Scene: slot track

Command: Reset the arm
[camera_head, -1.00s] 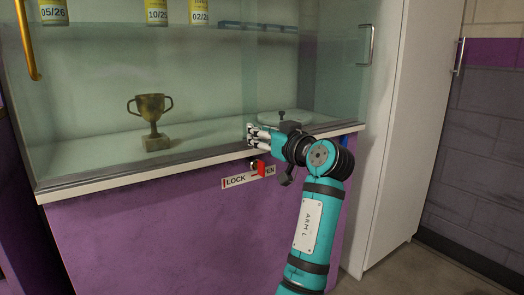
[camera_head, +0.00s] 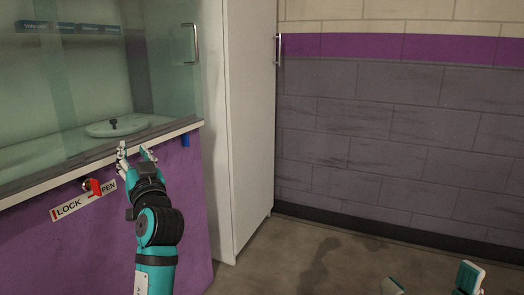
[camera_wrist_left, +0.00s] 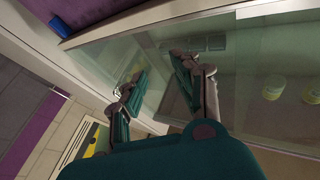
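My left arm reaches up in the head view. Its gripper (camera_head: 136,152) is open and empty in front of the display case's lower ledge, to the right of the red lock handle. The left wrist view shows the left gripper (camera_wrist_left: 163,90) with its fingers spread, close to the glass and with nothing between them. My right gripper (camera_head: 432,284) shows only as two teal fingertips at the bottom right of the head view. They are well apart, with nothing visible between them; the rest is out of frame.
The glass display case (camera_head: 50,185) has a purple front, a red lock handle (camera_head: 95,187) and a LOCK/OPEN label (camera_head: 68,208). A white round stand (camera_head: 116,128) is inside. A white cabinet (camera_head: 245,130) stands to its right. The floor (camera_head: 300,255) beyond is clear.

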